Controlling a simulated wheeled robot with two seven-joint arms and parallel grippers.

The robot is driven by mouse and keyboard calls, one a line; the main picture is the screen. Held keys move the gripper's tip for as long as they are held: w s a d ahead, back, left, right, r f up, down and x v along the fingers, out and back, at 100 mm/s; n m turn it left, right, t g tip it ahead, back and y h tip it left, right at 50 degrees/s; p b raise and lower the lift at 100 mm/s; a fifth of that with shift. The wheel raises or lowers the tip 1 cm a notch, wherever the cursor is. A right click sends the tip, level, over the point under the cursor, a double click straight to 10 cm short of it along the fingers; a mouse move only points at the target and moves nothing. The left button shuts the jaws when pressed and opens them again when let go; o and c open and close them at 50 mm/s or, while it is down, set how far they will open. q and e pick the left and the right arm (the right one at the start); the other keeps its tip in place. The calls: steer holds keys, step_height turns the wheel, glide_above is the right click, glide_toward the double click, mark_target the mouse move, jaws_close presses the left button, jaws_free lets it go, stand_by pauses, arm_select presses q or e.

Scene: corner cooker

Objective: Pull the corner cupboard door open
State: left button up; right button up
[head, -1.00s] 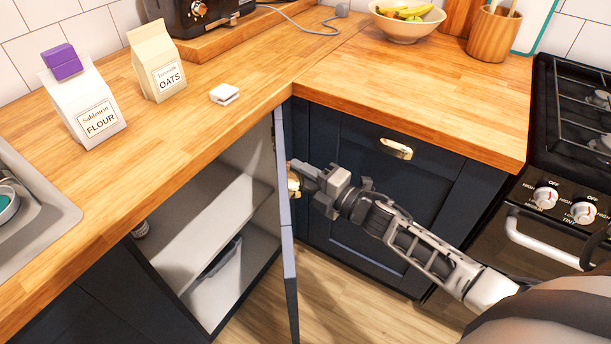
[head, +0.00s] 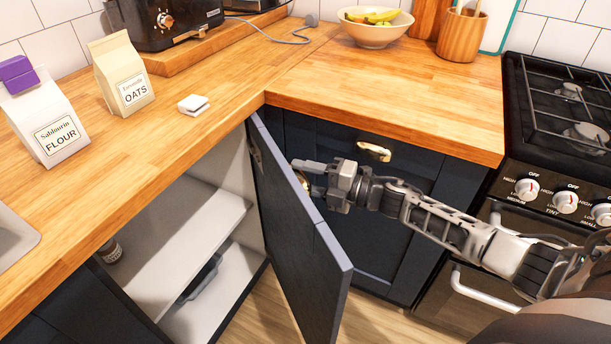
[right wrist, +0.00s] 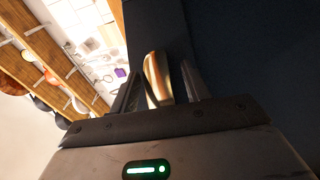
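The dark blue corner cupboard door (head: 295,225) stands wide open in the head view, with its inner face turned to me. Its brass handle (head: 303,181) is on the far side, mostly hidden by the door edge. My right gripper (head: 308,174) is at that handle, behind the door. In the right wrist view the handle (right wrist: 157,78) lies between the two fingers of my right gripper (right wrist: 158,88), which stand apart with some gap beside it. The cupboard's pale shelf (head: 195,235) is exposed. My left gripper is not in view.
A drawer front with a brass handle (head: 374,152) is behind my right arm. The cooker (head: 545,195) stands at the right. Flour (head: 45,120) and oats (head: 122,78) cartons and a fruit bowl (head: 374,27) are on the wooden worktop (head: 390,85). A jar (head: 110,250) is inside the cupboard.

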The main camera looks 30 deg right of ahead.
steer(key=v, duration=1.6)
steer(key=shift+b, duration=0.4)
steer(key=shift+a, duration=0.1)
